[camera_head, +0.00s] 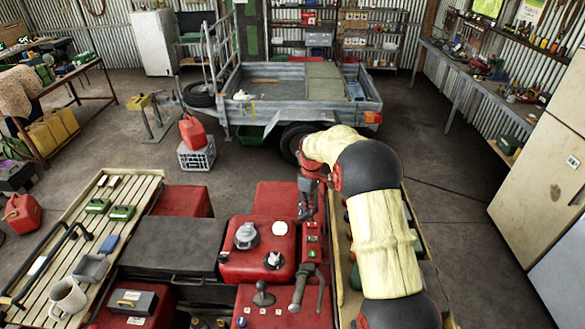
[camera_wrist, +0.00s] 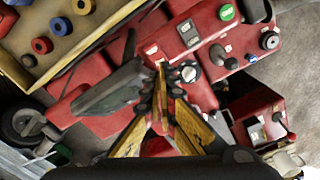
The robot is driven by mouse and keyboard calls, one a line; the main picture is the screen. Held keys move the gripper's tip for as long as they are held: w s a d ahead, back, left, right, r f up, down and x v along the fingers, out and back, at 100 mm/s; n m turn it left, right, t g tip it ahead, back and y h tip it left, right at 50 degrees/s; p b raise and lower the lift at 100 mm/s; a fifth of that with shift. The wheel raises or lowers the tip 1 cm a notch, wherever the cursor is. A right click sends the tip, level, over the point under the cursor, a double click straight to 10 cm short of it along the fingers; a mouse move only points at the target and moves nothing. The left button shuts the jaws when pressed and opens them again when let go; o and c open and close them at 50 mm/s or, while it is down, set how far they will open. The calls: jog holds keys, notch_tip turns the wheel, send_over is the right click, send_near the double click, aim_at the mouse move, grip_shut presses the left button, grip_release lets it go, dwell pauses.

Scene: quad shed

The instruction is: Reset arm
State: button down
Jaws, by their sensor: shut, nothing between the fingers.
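My arm, cream with black joints, reaches up the right side of the head view and bends down over the red machine (camera_head: 247,265). My gripper (camera_head: 307,205) points down beside the red control panel and is small and partly hidden there. In the wrist view my gripper (camera_wrist: 162,72) shows its yellow and dark fingers brought together, with nothing held between them. The red machine (camera_wrist: 212,40) with its knobs and labels lies beyond the fingertips. I cannot tell how far the fingertips are from its surface.
A slatted wooden rack (camera_head: 60,240) on the left holds green boxes, a mug (camera_head: 67,297) and a grey bin. Levers (camera_head: 300,288) stand up from the machine near my arm. A trailer (camera_head: 295,97) stands behind. The floor (camera_head: 455,195) on the right is mostly clear.

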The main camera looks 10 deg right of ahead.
jog(key=shift+m, duration=0.5)
jog(key=s+f+m, duration=0.1)
jog(key=s, duration=0.2)
jog(key=s+f+m+g, duration=0.1)
jog(key=s, duration=0.1)
jog(key=shift+f+m, duration=0.3)
jog(key=shift+f, duration=0.05)
jog(key=s+r+m+b, duration=0.45)
jog(key=s+b, duration=0.25)
jog(key=s, duration=0.8)
jog(key=s+f+m+t+b, duration=0.1)
jog(key=s+f+t+b, duration=0.1)
jog(key=s+b, duration=0.9)
jog(key=s+f+t+b, duration=0.3)
jog(key=s+t+b, duration=0.1)
jog(key=s+b, duration=0.7)
jog(key=shift+s+m+t+b, duration=0.3)
jog(key=shift+s+m+b, duration=0.1)
jog(key=shift+s, duration=0.85)
